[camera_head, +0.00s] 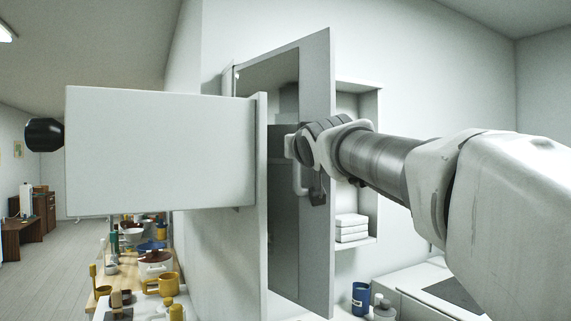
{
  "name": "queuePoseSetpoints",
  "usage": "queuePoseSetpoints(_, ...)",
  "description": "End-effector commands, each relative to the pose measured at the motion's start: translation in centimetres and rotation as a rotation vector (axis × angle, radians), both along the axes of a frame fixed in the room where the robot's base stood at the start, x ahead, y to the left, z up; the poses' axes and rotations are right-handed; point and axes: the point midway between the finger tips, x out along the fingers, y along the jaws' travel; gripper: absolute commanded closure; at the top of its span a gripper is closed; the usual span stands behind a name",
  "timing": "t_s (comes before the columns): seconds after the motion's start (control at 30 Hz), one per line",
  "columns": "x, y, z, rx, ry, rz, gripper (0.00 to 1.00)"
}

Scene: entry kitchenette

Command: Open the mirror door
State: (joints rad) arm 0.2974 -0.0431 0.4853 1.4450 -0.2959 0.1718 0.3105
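The mirror door (316,90) is a tall pale panel with a dark reflective face, in the middle of the head view. It stands out at an angle, its right edge nearest me. Open shelving shows past that edge. A pale curved handle (300,180) is on the door's front, just below my gripper. My gripper (293,147) is in front of the door at about mid-height, close to the handle. The fingertips are small and partly hidden by the wrist, so I cannot tell whether they touch the handle or whether they are open.
White shelving (360,105) behind the door holds folded white towels (351,228). A blue mug (361,299) stands at the bottom right.

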Motion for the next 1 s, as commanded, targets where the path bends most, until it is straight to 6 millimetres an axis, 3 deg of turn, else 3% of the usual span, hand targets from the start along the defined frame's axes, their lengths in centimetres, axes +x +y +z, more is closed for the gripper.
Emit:
queuePoseSetpoints(0.67, -0.57, 0.12, 0.32, 0.002, -0.007, -0.005, 1.00)
queuePoseSetpoints(0.7, -0.57, 0.09, 0.30, 0.002, -0.006, -0.006, 0.76)
queuePoseSetpoints(0.83, -0.53, 0.06, 0.21, 0.002, -0.004, -0.006, 0.53)
queuePoseSetpoints(0.87, -0.52, 0.06, 0.18, 0.002, -0.004, -0.006, 0.48)
queuePoseSetpoints(1.0, -0.49, 0.04, 0.10, 0.001, -0.002, -0.007, 0.48)
